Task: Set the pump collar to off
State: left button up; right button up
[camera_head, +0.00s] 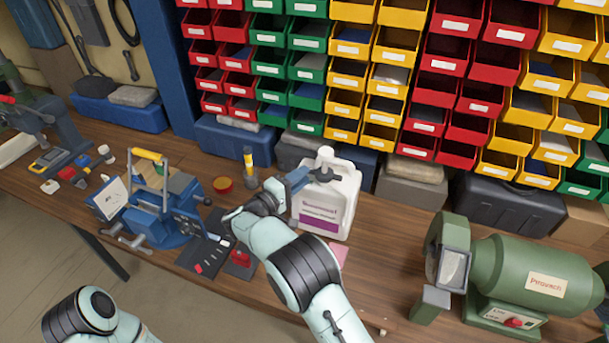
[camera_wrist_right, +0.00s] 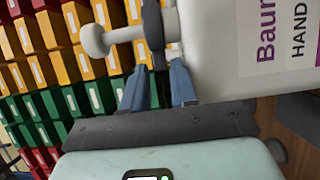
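A white jug (camera_head: 337,190) with a purple label stands on the workbench. Its white pump head (camera_head: 325,153) rises at the top, and a dark collar (camera_head: 323,174) sits below it. My right gripper (camera_head: 302,178) is at the jug's neck, on the left. In the right wrist view the dark collar (camera_wrist_right: 153,25) crosses the white pump stem, with the round white pump end (camera_wrist_right: 95,41) to its left. A short dark tab of the collar reaches down between my two blue fingertips (camera_wrist_right: 159,72), which stand apart with gaps beside it. My left gripper is outside the view.
A green bench grinder (camera_head: 525,275) stands to the right. A blue vise-like tool (camera_head: 160,215) and a yellow-black cylinder (camera_head: 249,165) stand to the left. Coloured bins (camera_head: 345,73) fill the back. Bare bench lies right of the jug.

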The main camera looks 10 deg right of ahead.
jog(key=v, duration=1.1)
jog(key=shift+a+b, duration=0.3)
jog(key=shift+b, duration=0.05)
jog(key=shift+s+f, duration=0.1)
